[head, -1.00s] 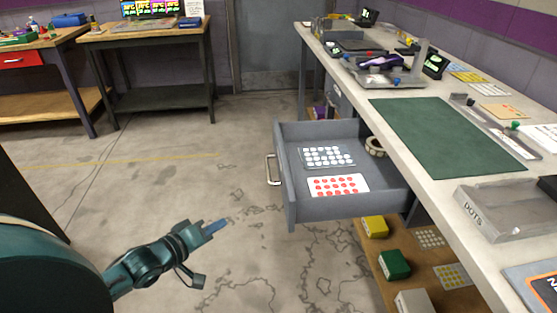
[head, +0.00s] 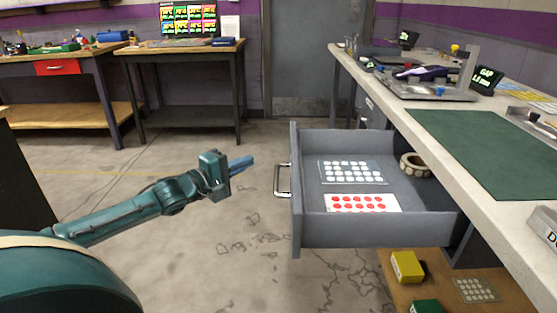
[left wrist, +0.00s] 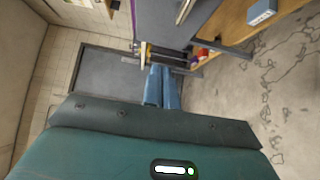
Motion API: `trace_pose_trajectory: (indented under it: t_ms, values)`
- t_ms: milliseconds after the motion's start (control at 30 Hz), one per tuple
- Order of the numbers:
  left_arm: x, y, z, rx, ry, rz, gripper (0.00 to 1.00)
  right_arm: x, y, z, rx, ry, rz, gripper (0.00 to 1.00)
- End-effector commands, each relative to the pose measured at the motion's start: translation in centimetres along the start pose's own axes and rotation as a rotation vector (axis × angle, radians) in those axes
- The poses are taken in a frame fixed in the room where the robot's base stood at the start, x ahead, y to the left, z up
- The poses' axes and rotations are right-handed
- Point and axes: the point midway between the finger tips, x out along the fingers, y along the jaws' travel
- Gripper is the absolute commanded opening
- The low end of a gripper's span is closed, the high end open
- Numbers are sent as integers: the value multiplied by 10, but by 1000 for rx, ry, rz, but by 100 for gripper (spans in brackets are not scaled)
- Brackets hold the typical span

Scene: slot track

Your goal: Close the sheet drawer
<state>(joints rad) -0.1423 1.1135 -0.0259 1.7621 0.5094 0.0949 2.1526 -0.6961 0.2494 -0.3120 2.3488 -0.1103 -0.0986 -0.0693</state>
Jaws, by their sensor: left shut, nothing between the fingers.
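The grey sheet drawer (head: 375,229) is pulled out from under the long workbench in the head view. Its metal handle (head: 282,180) is on the left front face. Inside lie a sheet of white dots (head: 350,171), a sheet of red dots (head: 362,203) and a tape roll (head: 414,165). My left gripper (head: 252,162) is shut and empty, to the left of the handle and apart from it. The blue fingers also show together in the left wrist view (left wrist: 162,87). My right gripper is not in view.
The workbench (head: 437,132) carries a green mat (head: 485,145) and tools. A lower shelf holds a yellow box (head: 407,266) and a green box (head: 425,306). Open floor lies left of the drawer. Other tables stand at the back left.

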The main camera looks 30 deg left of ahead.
Motion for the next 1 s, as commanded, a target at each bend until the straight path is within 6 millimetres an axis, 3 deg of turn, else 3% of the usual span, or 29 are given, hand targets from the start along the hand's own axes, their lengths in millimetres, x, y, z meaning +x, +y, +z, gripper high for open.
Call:
trace_pose_trajectory:
  t_ms: [567,800,1000]
  values:
    - [62,1,0,4,1,3,0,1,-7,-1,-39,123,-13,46]
    - [84,0,23,2,-1,2,0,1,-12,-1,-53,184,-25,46]
    - [90,0,29,3,0,0,0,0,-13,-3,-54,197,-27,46]
